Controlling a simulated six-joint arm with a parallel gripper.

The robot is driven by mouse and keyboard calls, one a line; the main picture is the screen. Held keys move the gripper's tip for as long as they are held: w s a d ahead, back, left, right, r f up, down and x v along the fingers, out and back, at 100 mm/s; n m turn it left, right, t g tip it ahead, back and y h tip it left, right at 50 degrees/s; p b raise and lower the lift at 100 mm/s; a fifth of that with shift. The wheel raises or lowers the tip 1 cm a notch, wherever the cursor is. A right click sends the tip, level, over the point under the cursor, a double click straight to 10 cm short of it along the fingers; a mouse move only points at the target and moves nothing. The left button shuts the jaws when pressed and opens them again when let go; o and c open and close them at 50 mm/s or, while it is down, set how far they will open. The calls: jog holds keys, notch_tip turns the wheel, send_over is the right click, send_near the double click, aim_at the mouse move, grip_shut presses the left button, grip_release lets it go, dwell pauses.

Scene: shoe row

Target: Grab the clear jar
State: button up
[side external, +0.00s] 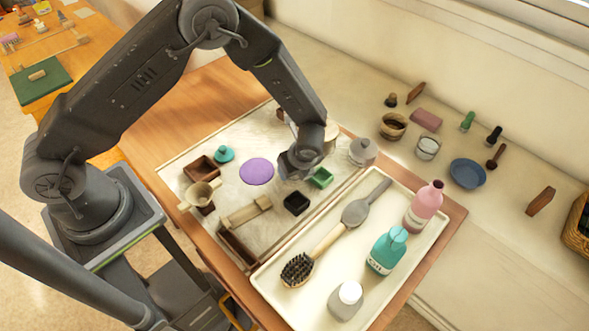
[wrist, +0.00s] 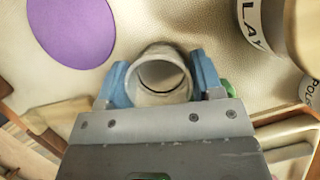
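In the wrist view, a pale grey, see-through round jar (wrist: 160,76) with an open mouth stands between the two blue-padded fingers of my gripper (wrist: 160,82). One finger is on each side of it, with very little gap. I cannot tell whether the pads touch the jar. In the side external view, my gripper (side external: 300,166) points down low over the pale mat, and its own wrist hides the jar between the fingers.
A purple disc (side external: 256,171) lies left of my gripper. The cream tray (side external: 274,273) in front holds a brush (side external: 300,268) and bottles.

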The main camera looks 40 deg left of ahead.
jog(key=c, duration=0.5)
jog(key=shift+r, duration=0.1)
